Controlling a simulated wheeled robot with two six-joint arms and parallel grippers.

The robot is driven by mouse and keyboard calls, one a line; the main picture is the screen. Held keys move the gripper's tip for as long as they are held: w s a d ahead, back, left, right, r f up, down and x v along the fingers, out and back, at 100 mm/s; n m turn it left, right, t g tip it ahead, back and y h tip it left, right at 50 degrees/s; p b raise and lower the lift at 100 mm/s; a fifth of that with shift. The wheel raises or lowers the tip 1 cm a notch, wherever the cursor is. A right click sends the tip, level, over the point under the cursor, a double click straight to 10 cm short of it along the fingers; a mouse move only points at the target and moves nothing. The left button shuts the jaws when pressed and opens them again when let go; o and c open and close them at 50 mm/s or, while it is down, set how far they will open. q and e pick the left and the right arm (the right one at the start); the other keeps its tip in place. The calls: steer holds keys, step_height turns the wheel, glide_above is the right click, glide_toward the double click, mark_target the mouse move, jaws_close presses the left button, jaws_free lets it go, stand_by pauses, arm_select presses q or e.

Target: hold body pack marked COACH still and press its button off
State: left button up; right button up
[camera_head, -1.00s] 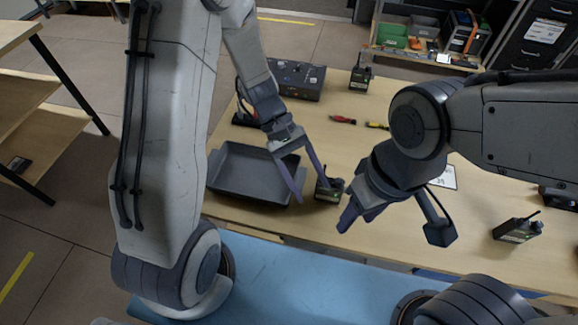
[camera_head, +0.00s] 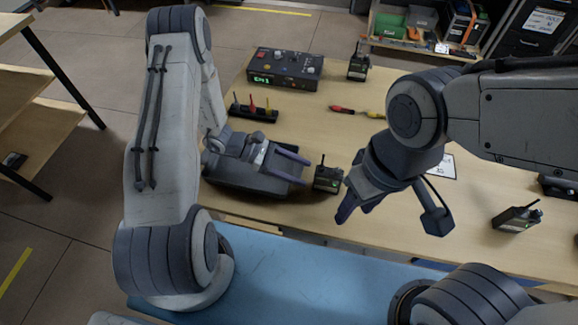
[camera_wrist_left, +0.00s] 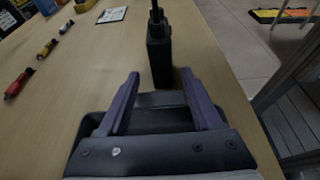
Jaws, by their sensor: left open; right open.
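A small black body pack (camera_head: 327,178) with a green-lit label and a stub antenna stands upright on the table, right of the dark tray; its lettering is too small to read. In the left wrist view the pack (camera_wrist_left: 158,50) stands just beyond my fingertips, roughly between their lines. My left gripper (camera_head: 305,170) is open and low over the tray, fingers pointing right toward the pack, not around it. It also shows in the left wrist view (camera_wrist_left: 165,85). My right gripper (camera_head: 356,212) is open and empty, just right of the pack and pointing down-left. The button cannot be made out.
Other packs stand at the back (camera_head: 359,66) and at the right (camera_head: 517,218). The dark tray (camera_head: 235,183) lies under my left gripper. A control box (camera_head: 286,68), a rack of coloured plugs (camera_head: 253,111) and loose connectors (camera_head: 343,109) are behind. The centre table is mostly clear.

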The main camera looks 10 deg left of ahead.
mark_target(318, 179)
arm_select(q)
steer(key=shift+b+x, duration=0.8)
steer(key=shift+x, duration=2.2)
arm_select(e)
steer(key=shift+f, duration=0.9)
arm_select(q)
jaws_close()
arm_select(e)
jaws_close()
